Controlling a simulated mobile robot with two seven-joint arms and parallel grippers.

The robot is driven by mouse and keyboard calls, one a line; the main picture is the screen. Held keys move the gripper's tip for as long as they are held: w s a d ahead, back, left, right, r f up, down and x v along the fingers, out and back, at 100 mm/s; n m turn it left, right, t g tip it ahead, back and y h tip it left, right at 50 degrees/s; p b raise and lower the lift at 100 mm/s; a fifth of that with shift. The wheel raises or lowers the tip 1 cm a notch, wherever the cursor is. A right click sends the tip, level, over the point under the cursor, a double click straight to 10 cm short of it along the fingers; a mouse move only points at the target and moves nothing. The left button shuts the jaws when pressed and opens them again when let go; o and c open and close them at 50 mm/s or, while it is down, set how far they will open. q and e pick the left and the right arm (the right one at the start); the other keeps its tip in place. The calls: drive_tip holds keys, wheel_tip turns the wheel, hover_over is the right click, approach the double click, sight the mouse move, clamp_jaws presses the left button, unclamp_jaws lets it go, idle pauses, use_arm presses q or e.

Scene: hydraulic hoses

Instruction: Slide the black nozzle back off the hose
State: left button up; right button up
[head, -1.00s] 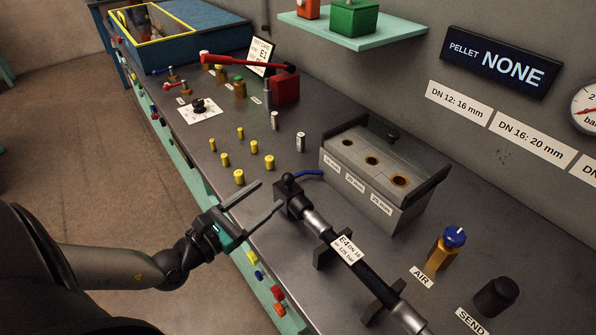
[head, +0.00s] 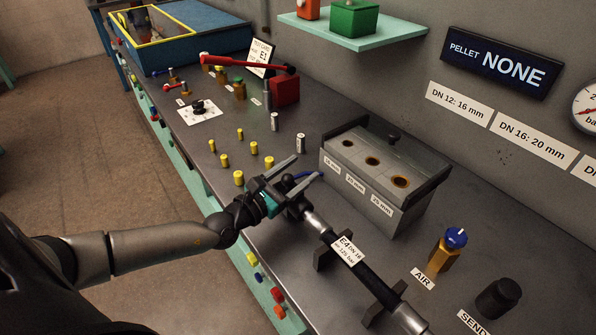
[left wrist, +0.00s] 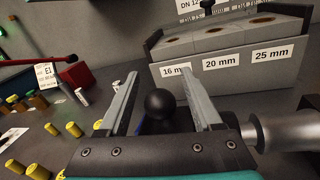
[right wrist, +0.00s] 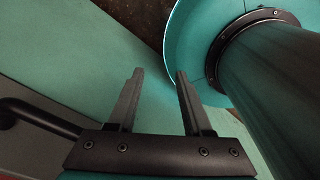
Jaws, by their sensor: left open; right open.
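The black nozzle (head: 289,182) sits at the far end of the hose, with a short blue line at it. My left gripper (head: 308,166) is open, its fingers reaching over the nozzle from the left. In the left wrist view the nozzle's round black knob (left wrist: 160,103) stands between the two fingers, with gaps visible on both sides. The black hose (head: 370,281) has metal end fittings and a white E4 DN 16 tag, and lies in dark supports on the bench. My right gripper (right wrist: 160,73) is open and empty, away from the bench top.
A grey pellet box (head: 395,165) with three holes stands just beyond the nozzle. Several yellow pellets (head: 239,178) stand on the bench to the left. The AIR valve (head: 447,250) and black SEND button (head: 497,298) are at the right. A red-levered device (head: 284,90) stands farther back.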

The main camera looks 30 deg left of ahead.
use_arm(q)
clamp_jaws()
idle(0.6)
idle(0.9)
